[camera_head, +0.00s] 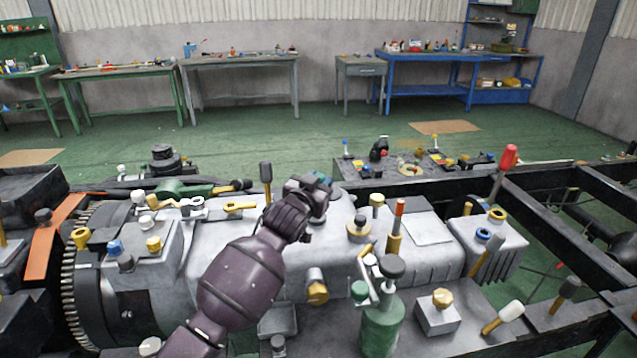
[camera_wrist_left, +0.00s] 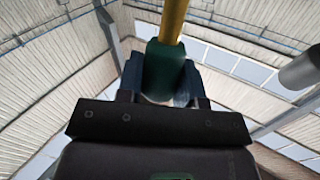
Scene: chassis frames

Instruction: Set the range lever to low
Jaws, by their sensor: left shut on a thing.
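My left gripper (camera_head: 318,190) reaches over the pale grey gearbox housing (camera_head: 235,240) in the head view. In the left wrist view its two blue-grey fingers (camera_wrist_left: 161,82) are shut on a lever's dark green grip (camera_wrist_left: 164,68). A yellow rod (camera_wrist_left: 173,18) runs out of that grip. In the head view the gripper hides most of this lever, and only a bit of teal-green shows at the fingertips. No label shows, so I cannot tell by marking which lever is the range lever or which setting it is at. My right gripper is not in view.
Other levers stand close by: a black-knobbed one (camera_head: 266,180) left of the gripper, a red-topped one (camera_head: 396,228) to the right, and a tall red-handled one (camera_head: 505,168) on the frame. A green reservoir (camera_head: 381,325) stands in front. Workbenches line the far wall.

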